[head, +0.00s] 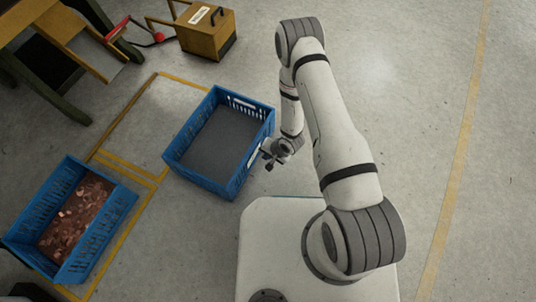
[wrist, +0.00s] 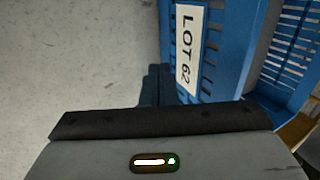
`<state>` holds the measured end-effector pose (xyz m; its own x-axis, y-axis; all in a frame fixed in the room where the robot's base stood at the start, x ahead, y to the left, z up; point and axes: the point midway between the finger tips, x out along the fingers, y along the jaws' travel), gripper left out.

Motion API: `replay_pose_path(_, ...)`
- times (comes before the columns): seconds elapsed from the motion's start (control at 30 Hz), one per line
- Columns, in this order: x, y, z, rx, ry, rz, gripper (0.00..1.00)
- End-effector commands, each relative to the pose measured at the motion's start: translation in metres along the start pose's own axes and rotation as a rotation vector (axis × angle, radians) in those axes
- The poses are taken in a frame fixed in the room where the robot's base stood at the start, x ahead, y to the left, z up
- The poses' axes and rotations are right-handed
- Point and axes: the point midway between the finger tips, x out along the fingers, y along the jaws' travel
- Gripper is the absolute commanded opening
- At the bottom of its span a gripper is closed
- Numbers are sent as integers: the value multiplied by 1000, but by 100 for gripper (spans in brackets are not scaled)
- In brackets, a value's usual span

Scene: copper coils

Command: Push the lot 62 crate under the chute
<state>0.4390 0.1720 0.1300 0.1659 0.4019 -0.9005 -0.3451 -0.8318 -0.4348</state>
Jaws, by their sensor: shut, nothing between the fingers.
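The lot 62 crate (head: 203,181) is blue and slatted, with a bare grey floor inside. It sits on the floor in the middle of the head view, at the right edge of a yellow-outlined floor area. In the wrist view the crate's wall (wrist: 228,50) carries a white label (wrist: 188,48) reading LOT 62. My gripper (head: 268,159) is shut and empty, low beside the crate's right wall. In the wrist view its fingertips (wrist: 158,78) are close to that wall; I cannot tell if they touch. An ochre frame (head: 75,45) at upper left may belong to the chute.
A second blue crate (head: 112,222) holding copper-coloured scraps stands at lower left. An ochre box (head: 206,38) with a dark handle stands at the top, near a red-ended lever (head: 158,37). The yellow-outlined floor (head: 150,120) left of the empty crate is clear.

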Motion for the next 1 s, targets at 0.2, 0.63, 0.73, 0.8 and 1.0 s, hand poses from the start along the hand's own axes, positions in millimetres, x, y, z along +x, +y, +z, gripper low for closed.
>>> replay_pose_path(0.2, 3, 1, 0, -1, 0, 0, 0)
replay_pose_path(0.63, 13, -17, -8, -3, 1, -2, 0)
replay_pose_path(0.73, 17, -26, -11, -4, 0, -1, 0)
replay_pose_path(0.8, 20, -32, -14, -4, 1, -2, 0)
replay_pose_path(1.0, 28, -50, -22, -4, 1, -3, 0)
